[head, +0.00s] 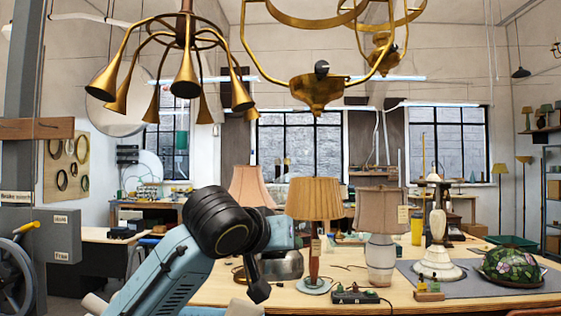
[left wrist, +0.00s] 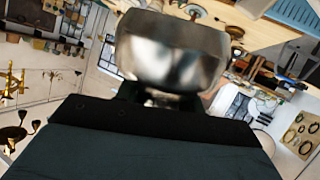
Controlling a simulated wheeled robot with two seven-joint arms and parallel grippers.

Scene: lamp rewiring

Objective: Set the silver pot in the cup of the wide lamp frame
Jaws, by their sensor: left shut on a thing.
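The silver pot (head: 285,264) shows in the head view just behind the dark fingers of my left gripper (head: 259,287), partly hidden by them. In the left wrist view the shiny silver pot (left wrist: 170,50) fills the upper middle, close in front of the dark gripper body. My left gripper is shut on it. The fingertips are hidden there. A wide brass lamp frame (head: 318,92) with curved arms and a ring hangs at the top of the head view, well above the gripper. Its cup has a dark round piece on top. My right gripper is not in view.
A brass chandelier (head: 183,75) with horn-shaped arms hangs at upper left. Several shaded lamps stand on the wooden bench (head: 215,290), including a pleated one (head: 314,198) beside the pot. A stained-glass shade (head: 511,265) lies on the grey mat at right. The air between bench and frame is mostly open.

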